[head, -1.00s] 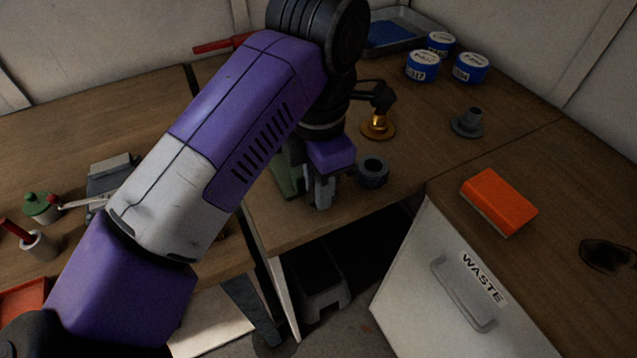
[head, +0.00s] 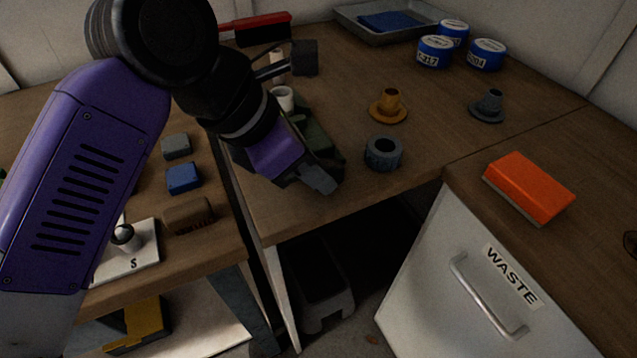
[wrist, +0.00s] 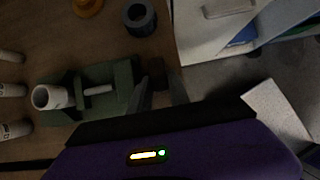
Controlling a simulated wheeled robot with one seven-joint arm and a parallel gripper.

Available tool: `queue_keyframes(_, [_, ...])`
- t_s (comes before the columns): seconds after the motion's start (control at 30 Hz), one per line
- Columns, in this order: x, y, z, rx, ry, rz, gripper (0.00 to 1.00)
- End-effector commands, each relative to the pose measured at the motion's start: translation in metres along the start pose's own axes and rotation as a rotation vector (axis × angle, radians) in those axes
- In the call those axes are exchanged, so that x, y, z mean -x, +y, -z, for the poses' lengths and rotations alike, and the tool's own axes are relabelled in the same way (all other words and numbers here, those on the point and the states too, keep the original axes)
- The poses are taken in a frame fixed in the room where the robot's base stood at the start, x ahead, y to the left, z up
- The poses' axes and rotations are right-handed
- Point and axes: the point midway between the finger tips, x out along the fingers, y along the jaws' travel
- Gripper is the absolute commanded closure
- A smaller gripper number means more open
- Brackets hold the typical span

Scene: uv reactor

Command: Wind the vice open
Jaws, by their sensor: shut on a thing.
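The green vice (head: 325,145) is clamped at the front edge of the wooden bench, partly hidden behind my arm in the head view. In the wrist view the vice (wrist: 122,80) lies left of my fingers, with a pale screw or rod (wrist: 98,89) across its middle. A white hollow cylinder (wrist: 50,97) sits at its far end; it also shows in the head view (head: 284,96). My gripper (head: 318,182) is at the vice's front end. In the wrist view its fingers (wrist: 160,82) are closed around a small dark piece, seemingly the vice handle.
A grey ring (head: 384,153) stands just right of the vice, with an orange-brown flanged part (head: 389,106) behind it. A gap separates the benches, with the waste cabinet (head: 455,275) right.

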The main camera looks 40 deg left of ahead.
Motion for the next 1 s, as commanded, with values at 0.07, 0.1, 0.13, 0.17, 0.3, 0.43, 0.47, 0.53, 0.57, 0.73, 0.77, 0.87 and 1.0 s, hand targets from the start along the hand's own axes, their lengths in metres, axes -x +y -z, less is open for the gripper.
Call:
queue_keyframes(0.07, [-0.0072, 0.0006, 0.0074, 0.003, -0.080, -0.002, 1.00])
queue_keyframes(0.1, [-0.0076, 0.0004, 0.0085, 0.003, -0.117, -0.002, 1.00])
queue_keyframes(0.13, [-0.0079, 0.0007, 0.0088, 0.002, -0.146, -0.003, 1.00])
queue_keyframes(0.17, [-0.0082, 0.0005, 0.0093, 0.003, -0.174, -0.002, 1.00])
queue_keyframes(0.3, [-0.0094, 0.0003, 0.0116, 0.002, -0.298, -0.001, 1.00])
queue_keyframes(0.43, [-0.0099, 0.0004, 0.0127, 0.001, -0.400, -0.002, 1.00])
queue_keyframes(0.47, [-0.0098, 0.0004, 0.0128, 0.001, -0.422, -0.001, 1.00])
queue_keyframes(0.53, [-0.0100, 0.0003, 0.0134, 0.001, -0.465, -0.001, 1.00])
queue_keyframes(0.57, [-0.0098, 0.0003, 0.0133, 0.000, -0.484, -0.001, 1.00])
queue_keyframes(0.73, [-0.0091, 0.0002, 0.0134, 0.000, -0.562, -0.001, 1.00])
queue_keyframes(0.77, [-0.0089, 0.0003, 0.0133, 0.000, -0.572, -0.001, 1.00])
queue_keyframes(0.87, [-0.0087, 0.0004, 0.0131, 0.000, -0.599, -0.001, 1.00])
queue_keyframes(1.0, [-0.0079, 0.0002, 0.0124, -0.001, -0.620, -0.001, 1.00])
